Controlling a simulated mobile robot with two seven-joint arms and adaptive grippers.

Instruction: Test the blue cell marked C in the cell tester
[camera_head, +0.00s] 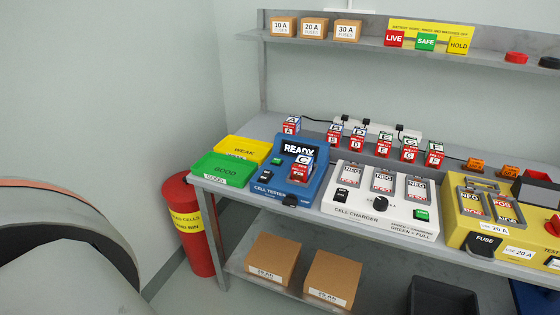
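The blue cell tester (266,187) stands on the bench at left, and its display (299,149) reads READY. The cell marked C (304,162), with a blue top and a red lower label, stands upright at the tester just below the display. I cannot tell how deeply it is seated in the slot. Neither of my grippers shows in the view.
A green GOOD tray (223,170) and yellow WEAK tray (242,148) are left of the tester. More lettered cells (357,139) stand behind. The white cell charger (390,213) is to the right, beside a yellow tester (470,236). A red bin (198,240) stands on the floor.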

